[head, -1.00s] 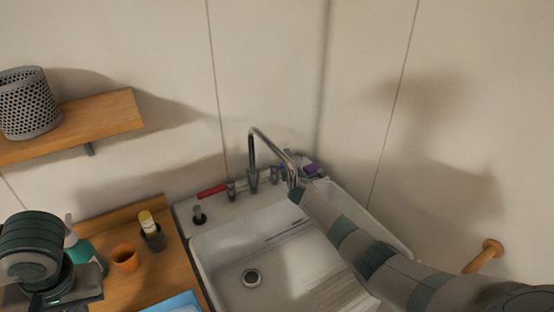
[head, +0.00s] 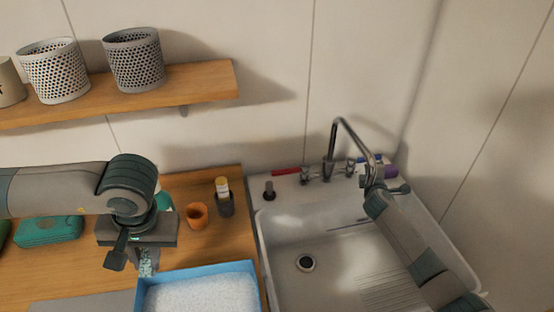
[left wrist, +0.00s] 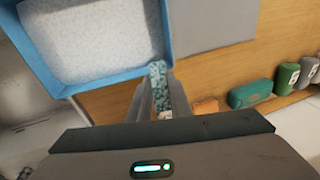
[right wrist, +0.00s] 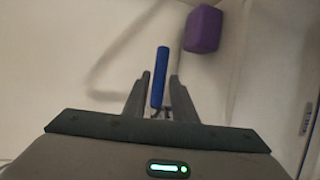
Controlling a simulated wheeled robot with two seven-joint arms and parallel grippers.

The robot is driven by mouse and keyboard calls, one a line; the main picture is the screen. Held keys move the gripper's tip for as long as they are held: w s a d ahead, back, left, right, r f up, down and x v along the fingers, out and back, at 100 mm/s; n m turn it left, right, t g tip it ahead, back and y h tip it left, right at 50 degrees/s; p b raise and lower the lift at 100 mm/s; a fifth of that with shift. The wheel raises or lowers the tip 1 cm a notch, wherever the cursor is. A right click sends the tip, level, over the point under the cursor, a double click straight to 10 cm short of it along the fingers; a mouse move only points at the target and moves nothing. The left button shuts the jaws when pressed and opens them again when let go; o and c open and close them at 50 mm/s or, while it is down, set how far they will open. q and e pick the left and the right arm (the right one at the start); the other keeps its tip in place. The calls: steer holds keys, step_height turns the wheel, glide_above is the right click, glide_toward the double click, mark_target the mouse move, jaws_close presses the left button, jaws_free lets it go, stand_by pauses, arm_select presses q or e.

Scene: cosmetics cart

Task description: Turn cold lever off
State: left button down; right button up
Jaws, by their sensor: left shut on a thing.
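The blue cold lever (right wrist: 160,78) stands out as a straight bar in the right wrist view. My right gripper (right wrist: 159,98) is open, with one finger on each side of the lever and a gap visible on both sides. In the head view my right gripper (head: 376,178) is beside the tap spout (head: 337,135), and it largely hides the lever. The red lever (head: 285,172) lies on the other side of the tap. My left gripper (head: 132,260) is shut on a teal speckled item (left wrist: 157,74) beside the blue tray.
The white sink (head: 275,240) lies under my right arm. A blue tray (head: 255,290) with white filling, an orange cup (head: 197,216) and a teal case (head: 48,230) are on the wooden counter. A purple item (right wrist: 203,30) stands close beyond the blue lever.

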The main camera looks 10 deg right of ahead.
steer(key=shift+v, duration=2.3)
steer(key=shift+b, duration=0.3)
